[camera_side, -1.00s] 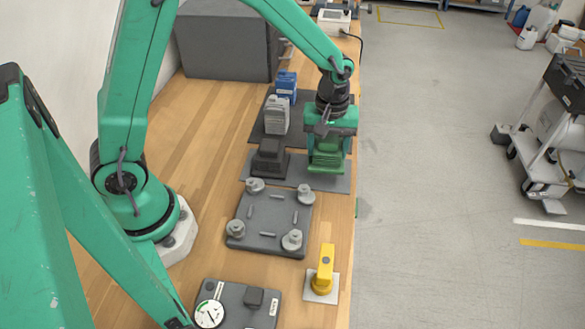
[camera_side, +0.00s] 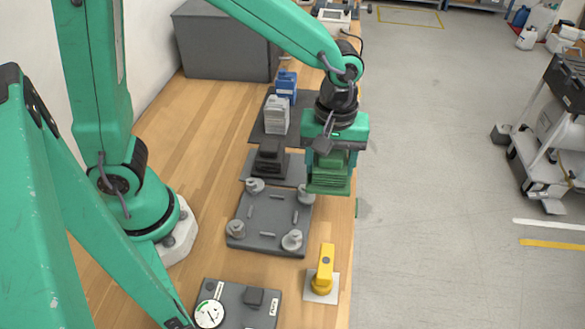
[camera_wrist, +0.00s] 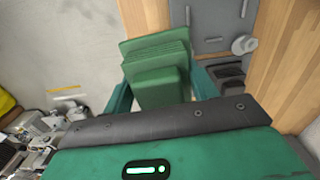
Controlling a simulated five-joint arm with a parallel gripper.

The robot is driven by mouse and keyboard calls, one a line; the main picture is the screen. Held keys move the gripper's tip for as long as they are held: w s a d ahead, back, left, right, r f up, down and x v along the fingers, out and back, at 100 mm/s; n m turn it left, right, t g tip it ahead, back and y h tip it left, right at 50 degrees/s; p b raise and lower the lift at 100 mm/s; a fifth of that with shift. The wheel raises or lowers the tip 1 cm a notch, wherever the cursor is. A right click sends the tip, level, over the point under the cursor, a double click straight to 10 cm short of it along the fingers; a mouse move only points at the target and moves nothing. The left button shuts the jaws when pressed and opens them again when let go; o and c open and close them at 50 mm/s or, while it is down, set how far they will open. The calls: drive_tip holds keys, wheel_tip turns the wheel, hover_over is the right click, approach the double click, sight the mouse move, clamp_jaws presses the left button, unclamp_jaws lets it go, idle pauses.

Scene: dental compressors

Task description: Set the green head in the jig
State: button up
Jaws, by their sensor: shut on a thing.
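The green head (camera_side: 328,178) is a ribbed, stepped block. My gripper (camera_side: 332,160) is shut on it and holds it up above the bench, near the bench's right edge in the side view. In the wrist view the green head (camera_wrist: 157,70) sits between the teal fingers of my gripper (camera_wrist: 162,95). The jig (camera_side: 268,225) is a grey plate with round knobs at its corners and short pins between them. It lies below and left of the held head. Part of the jig (camera_wrist: 207,18) shows at the top of the wrist view.
A dark grey head (camera_side: 270,158) stands on a grey mat behind the jig. A yellow handle (camera_side: 324,270) on a white plate and a dial gauge (camera_side: 209,314) are in front.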

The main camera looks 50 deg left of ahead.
idle(0.6)
drive_tip(key=s+a+f, duration=0.2)
drive_tip(key=s+a, duration=0.2)
drive_tip(key=s, duration=0.6)
drive_tip(key=shift+s+a+m, duration=0.2)
drive_tip(key=shift+a+m, duration=0.1)
drive_tip(key=shift+f, duration=0.15)
drive_tip(key=shift+f, duration=2.4)
drive_tip(key=shift+f, duration=1.05)
idle(1.8)
drive_tip(key=o, duration=1.8)
